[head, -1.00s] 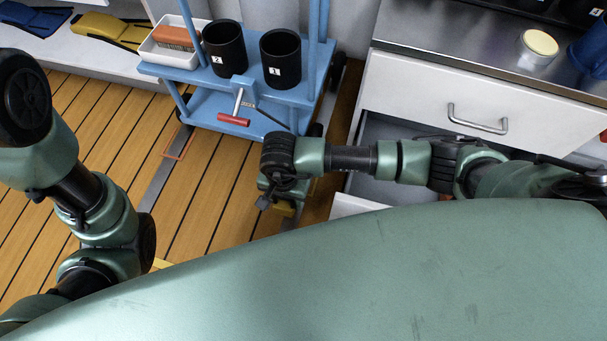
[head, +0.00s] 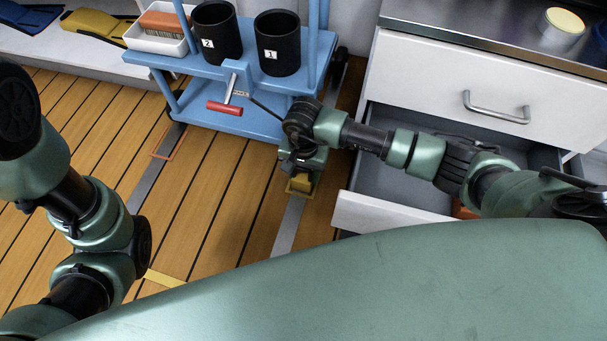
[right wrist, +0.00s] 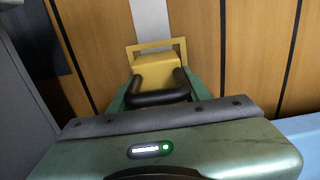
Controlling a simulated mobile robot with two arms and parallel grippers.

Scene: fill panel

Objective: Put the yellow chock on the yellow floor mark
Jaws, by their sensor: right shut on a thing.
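The yellow chock (head: 301,182) is in my right gripper (head: 299,172), low near the floor in front of the blue trolley. In the right wrist view the chock (right wrist: 154,72) sits between the black fingers of my right gripper (right wrist: 158,90), which is shut on it. The yellow floor mark (right wrist: 133,56) is a square outline, partly hidden by the chock and gripper; its edge also shows in the head view (head: 290,189). The chock overlaps the mark in both views. I cannot tell whether it touches the floor. My left gripper is out of view.
The blue trolley (head: 190,115) holds two black cups and a red-handled tool. An open drawer (head: 385,215) is right of my right gripper. An orange floor mark (head: 160,152) and a yellow strip (head: 165,278) lie on the wooden floor. Free floor lies left of the gripper.

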